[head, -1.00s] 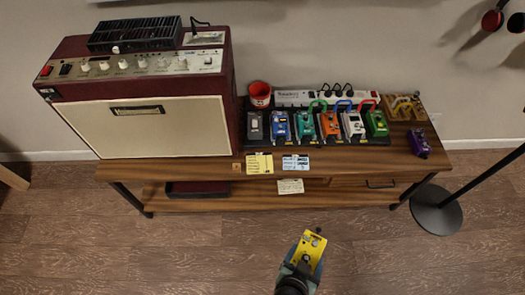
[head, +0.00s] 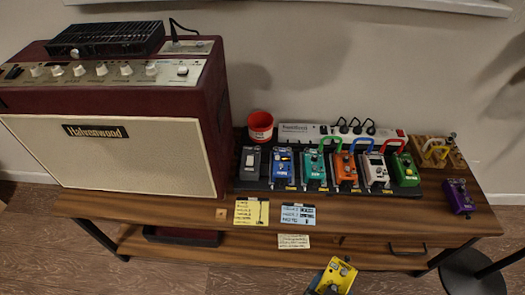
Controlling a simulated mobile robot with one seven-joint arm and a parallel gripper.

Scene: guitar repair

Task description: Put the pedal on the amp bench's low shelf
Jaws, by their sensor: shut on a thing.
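My gripper (head: 322,290) is at the bottom edge of the head view, mostly cut off by the frame. It is shut on a yellow pedal (head: 339,275) with dark knobs, held in front of the bench. The amp bench (head: 400,221) is a wooden table with dark metal legs. Its low shelf (head: 275,253) shows below the top's front edge, with a dark red tray-like thing (head: 182,236) at its left part. The shelf's middle looks bare; its back is hidden under the top. The pedal covers a little of the view near the shelf's front edge.
A large dark red amp (head: 110,150) fills the bench top's left. A pedalboard with several coloured pedals (head: 345,167), a red cup (head: 260,126) and a power strip (head: 325,132) stand right of it. A purple pedal (head: 458,196) sits at the right end. A round black stand base (head: 470,275) is on the floor at right.

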